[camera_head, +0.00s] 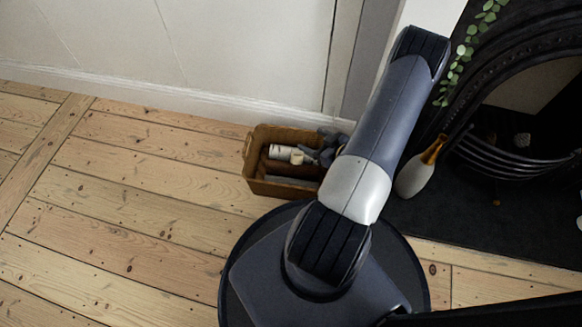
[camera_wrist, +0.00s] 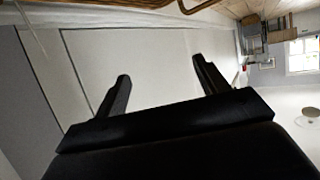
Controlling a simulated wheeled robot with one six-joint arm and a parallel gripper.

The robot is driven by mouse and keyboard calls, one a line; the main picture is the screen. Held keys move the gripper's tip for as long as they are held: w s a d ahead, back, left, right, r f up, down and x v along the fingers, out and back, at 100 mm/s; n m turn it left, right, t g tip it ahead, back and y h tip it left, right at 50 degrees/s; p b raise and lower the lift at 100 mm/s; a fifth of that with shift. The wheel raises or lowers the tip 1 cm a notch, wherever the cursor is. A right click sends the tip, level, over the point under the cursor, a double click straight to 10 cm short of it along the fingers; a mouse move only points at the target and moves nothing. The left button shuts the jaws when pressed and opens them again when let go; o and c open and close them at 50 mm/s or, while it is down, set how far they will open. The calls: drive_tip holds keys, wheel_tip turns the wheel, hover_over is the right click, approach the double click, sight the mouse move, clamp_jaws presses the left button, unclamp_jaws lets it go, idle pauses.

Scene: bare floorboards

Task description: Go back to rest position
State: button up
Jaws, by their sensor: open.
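My gripper (camera_wrist: 160,88) shows in the wrist view with its two black fingers spread apart. Nothing is between the fingers. Behind them is a pale panelled wall or door, and the view looks tipped over. In the head view my arm reaches up and to the right from my round base, and the gripper itself cannot be made out there.
A brown box (camera_head: 255,182) with several items, including a white cylinder (camera_head: 285,153), stands on the floorboards by the wall, partly behind my arm. A white bottle (camera_head: 415,178) with an orange neck stands by the black fireplace (camera_head: 470,100). Floor at left is clear.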

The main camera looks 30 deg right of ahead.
drive_tip(key=shift+v, duration=1.15)
drive_tip(key=shift+w, duration=0.1)
drive_tip(key=b+x, duration=0.4)
drive_tip(key=x, duration=0.7)
drive_tip(key=shift+r+p, duration=1.95)
drive_tip(key=shift+r, duration=0.6)
drive_tip(key=shift+f, duration=0.1)
